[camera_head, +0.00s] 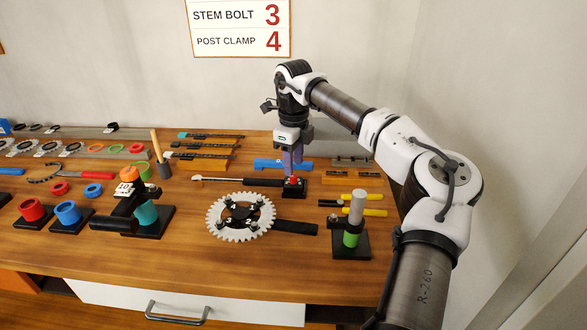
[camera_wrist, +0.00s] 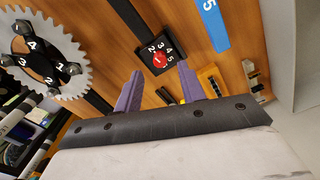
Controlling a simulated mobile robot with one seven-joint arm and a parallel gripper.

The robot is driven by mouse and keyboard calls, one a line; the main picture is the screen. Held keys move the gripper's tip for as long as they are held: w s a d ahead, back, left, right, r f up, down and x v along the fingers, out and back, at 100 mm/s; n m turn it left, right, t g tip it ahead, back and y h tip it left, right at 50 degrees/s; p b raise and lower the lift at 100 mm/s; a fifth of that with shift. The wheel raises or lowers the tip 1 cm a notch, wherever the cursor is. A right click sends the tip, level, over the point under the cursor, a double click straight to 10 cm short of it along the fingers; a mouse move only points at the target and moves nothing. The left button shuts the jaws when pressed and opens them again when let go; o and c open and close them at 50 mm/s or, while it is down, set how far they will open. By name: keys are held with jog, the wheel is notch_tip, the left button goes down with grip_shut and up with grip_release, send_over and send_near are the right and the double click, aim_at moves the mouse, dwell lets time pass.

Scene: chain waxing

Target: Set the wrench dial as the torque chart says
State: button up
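The wrench dial (camera_head: 292,182) is a red knob on a black square block at the right end of the wrench (camera_head: 225,180). In the wrist view the red dial (camera_wrist: 160,60) has white numbers around it, among them 2, 3, 4 and 5. A small white mark shows on the knob; I cannot tell which number it points at. The torque chart (camera_head: 240,28) on the wall reads STEM BOLT 3 and POST CLAMP 4. My gripper (camera_head: 292,166) points down just above the dial. In the wrist view its purple fingers (camera_wrist: 161,70) are apart, with the dial showing between them.
A toothed chainring (camera_head: 213,217) with numbered bolts lies left and in front of the dial. A post stand (camera_head: 350,250) and yellow-handled tools (camera_head: 373,212) are to the right. A blue tool (camera_head: 270,163) lies just behind. Cups and rings fill the left.

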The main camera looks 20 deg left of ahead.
aim_at(293, 179)
jog(key=shift+f+p, duration=0.3)
jog(key=shift+f, duration=1.65)
grip_shut()
